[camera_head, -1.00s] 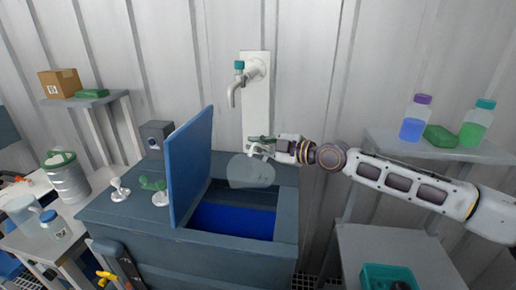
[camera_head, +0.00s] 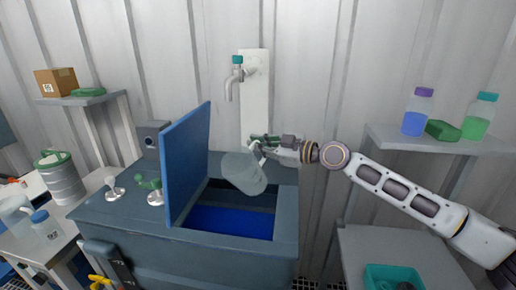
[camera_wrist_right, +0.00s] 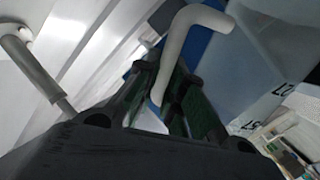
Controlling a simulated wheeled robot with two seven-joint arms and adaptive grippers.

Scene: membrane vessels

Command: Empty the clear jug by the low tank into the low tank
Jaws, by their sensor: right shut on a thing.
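The clear jug (camera_head: 243,172) hangs tilted over the open low tank (camera_head: 287,214), its body above the opening. My right gripper (camera_head: 262,143) is shut on the jug's handle, at the jug's upper right. In the right wrist view the white curved handle (camera_wrist_right: 190,42) passes between the green-padded fingers (camera_wrist_right: 180,100). Blue liquid (camera_head: 230,222) lies in the tank. I cannot tell whether liquid is left in the jug. The left gripper is not in view.
The tank's blue lid (camera_head: 187,165) stands raised left of the opening. A wall tap (camera_head: 233,82) is above and behind the jug. Two bottles stand on the right shelf (camera_head: 400,141). A teal tray (camera_head: 385,275) is at lower right. A metal canister (camera_head: 62,180) stands at left.

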